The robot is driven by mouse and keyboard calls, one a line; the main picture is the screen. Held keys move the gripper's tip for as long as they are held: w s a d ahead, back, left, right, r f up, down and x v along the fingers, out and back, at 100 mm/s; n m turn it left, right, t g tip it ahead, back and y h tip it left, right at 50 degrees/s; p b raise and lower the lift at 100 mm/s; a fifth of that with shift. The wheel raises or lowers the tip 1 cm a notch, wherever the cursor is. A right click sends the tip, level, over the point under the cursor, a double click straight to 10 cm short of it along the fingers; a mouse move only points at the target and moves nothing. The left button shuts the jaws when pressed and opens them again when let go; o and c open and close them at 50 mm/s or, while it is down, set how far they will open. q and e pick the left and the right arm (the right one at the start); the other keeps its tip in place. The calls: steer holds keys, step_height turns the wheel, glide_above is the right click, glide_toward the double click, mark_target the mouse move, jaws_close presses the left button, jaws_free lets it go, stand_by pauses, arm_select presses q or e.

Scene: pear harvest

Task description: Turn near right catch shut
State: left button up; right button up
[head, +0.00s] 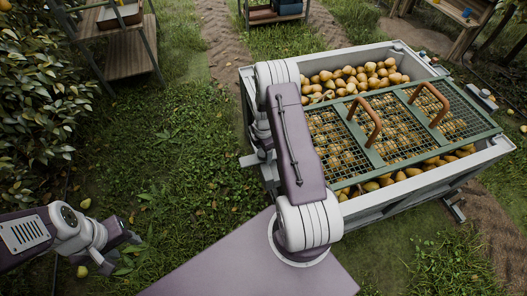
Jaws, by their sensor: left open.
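A pale crate (398,194) full of pears stands at the right. A green-framed mesh lid (372,150) with two brown handles lies across it. My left gripper (121,250) is open and empty above the grass at lower left, far from the crate. My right gripper (263,151) is beside the crate's left end, mostly hidden by my arm; its jaws cannot be made out.
A wooden stand (130,55) with a box on it stands at upper left. Another stand (274,12) is at the top, and a wooden table (462,14) at upper right. A leafy bush (38,90) fills the left edge. Open grass lies between bush and crate.

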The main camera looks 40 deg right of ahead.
step_height(320, 180, up, 9)
steer(key=shift+r+p, duration=0.1)
steer(key=shift+p, duration=0.3)
stand_by(0.4)
